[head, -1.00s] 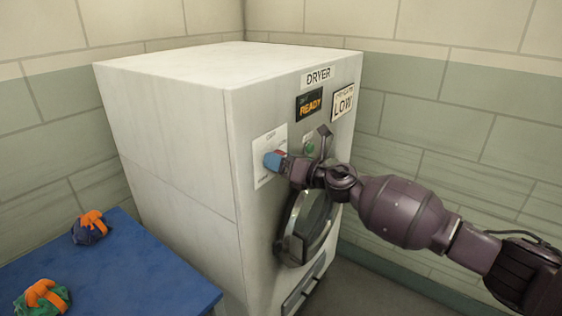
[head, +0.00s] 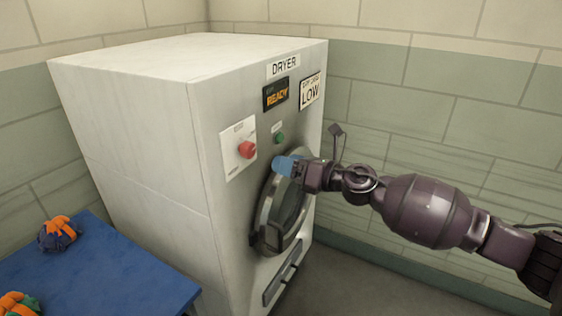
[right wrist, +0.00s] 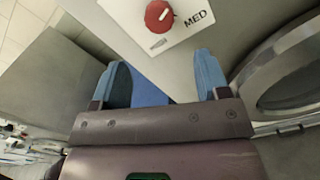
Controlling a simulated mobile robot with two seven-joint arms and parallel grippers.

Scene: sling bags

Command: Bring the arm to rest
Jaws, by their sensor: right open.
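My right gripper (head: 284,166) is in front of the dryer (head: 140,135), below the green button (head: 279,138) and beside the top of the round door (head: 286,205). Its blue fingers stand apart and hold nothing in the right wrist view (right wrist: 164,80). The red knob (head: 247,149) on its white plate is clear of the gripper, to its left in the head view. In the right wrist view the knob (right wrist: 159,15) shows beyond the fingers, with the word MED beside it. My left gripper is not in view.
A blue table (head: 110,270) stands at the lower left. A blue and orange bundle (head: 60,234) and a green and orange bundle (head: 20,304) lie on it. The dryer's display (head: 276,95) reads READY and a sign (head: 310,92) reads LOW. Tiled walls (head: 430,120) stand behind.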

